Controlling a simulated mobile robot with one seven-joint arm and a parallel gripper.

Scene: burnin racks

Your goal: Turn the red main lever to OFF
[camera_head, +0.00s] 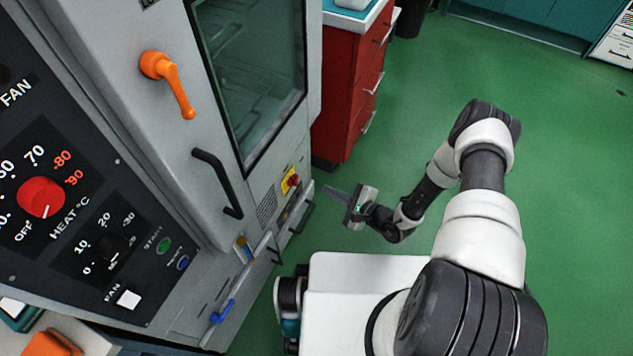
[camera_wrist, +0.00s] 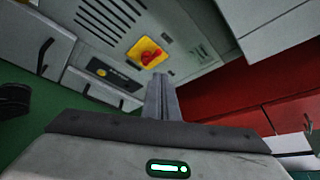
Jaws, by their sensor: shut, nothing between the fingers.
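The red main lever (camera_head: 293,181) sits on a yellow plate low on the front of the grey cabinet in the head view. In the wrist view the red lever (camera_wrist: 151,56) shows on its yellow plate near the top middle. My gripper (camera_head: 330,192) is to the right of the lever in the head view, its fingers pointing toward the cabinet. In the wrist view my gripper (camera_wrist: 160,78) has its fingers together and empty, tips just below the yellow plate in the picture. They appear apart from the lever. Lettering around the lever is too small to read.
The cabinet has an orange handle (camera_head: 168,82), a black door handle (camera_head: 218,184) and a glass window (camera_head: 250,70). A black control panel (camera_head: 75,190) with a red heat knob is at left. A red drawer unit (camera_head: 348,85) stands behind. Green floor is clear at right.

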